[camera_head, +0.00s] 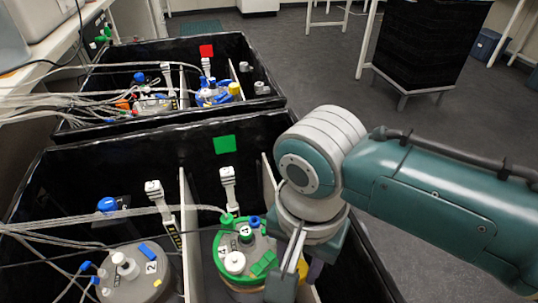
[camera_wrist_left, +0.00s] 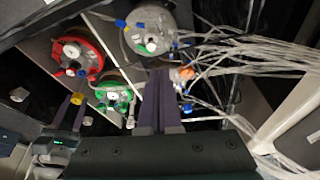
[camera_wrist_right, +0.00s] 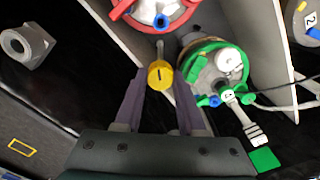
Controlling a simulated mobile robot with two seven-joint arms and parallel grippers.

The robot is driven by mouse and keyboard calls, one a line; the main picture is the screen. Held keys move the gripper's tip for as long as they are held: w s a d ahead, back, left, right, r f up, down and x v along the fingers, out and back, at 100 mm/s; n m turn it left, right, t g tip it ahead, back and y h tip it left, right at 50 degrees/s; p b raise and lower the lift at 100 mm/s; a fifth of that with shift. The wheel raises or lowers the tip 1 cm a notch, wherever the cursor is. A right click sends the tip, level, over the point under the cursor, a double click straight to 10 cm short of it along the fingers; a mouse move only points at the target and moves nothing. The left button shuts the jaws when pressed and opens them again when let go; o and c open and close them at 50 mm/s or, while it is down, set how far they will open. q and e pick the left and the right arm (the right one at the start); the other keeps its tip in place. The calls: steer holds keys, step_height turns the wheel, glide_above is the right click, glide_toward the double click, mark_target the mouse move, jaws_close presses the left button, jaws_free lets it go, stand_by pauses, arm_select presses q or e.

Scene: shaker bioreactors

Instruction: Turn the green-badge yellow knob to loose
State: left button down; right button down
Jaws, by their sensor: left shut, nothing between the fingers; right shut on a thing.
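The green badge (camera_head: 225,144) is on the back wall of the near black bay in the head view. The yellow knob (camera_wrist_right: 160,74) has a dark line on its face and sits between the fingertips of my right gripper (camera_wrist_right: 160,85) in the right wrist view. That gripper is shut on it. In the head view my right gripper (camera_head: 290,260) reaches down beside the green-ringed vessel (camera_head: 240,250) and mostly hides the knob. My left gripper (camera_wrist_left: 160,75) is shut and empty in the left wrist view, apart from the vessels.
A grey-lidded vessel (camera_head: 135,272) stands left of a pale divider in the near bay. Behind is a second black bay with a red badge (camera_head: 206,51). Clear tubes (camera_head: 110,217) run in from the left. A grey nut-like fitting (camera_wrist_right: 27,45) shows at the right wrist view's left.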

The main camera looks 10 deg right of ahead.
steer(key=shift+n, duration=0.3)
steer(key=shift+r+n+p, duration=0.1)
steer(key=shift+n+p, duration=0.8)
steer(key=n+p, duration=0.1)
steer(key=n, duration=0.1)
steer(key=shift+n, duration=0.3)
steer(key=n+p, duration=0.1)
steer(key=n, duration=0.3)
steer(key=shift+n, duration=0.3)
steer(key=n+p, duration=0.1)
steer(key=n, duration=0.2)
steer(key=shift+n, duration=0.3)
steer(key=n, duration=0.9)
steer(key=shift+n+p, duration=0.3)
steer(key=shift+n, duration=0.6)
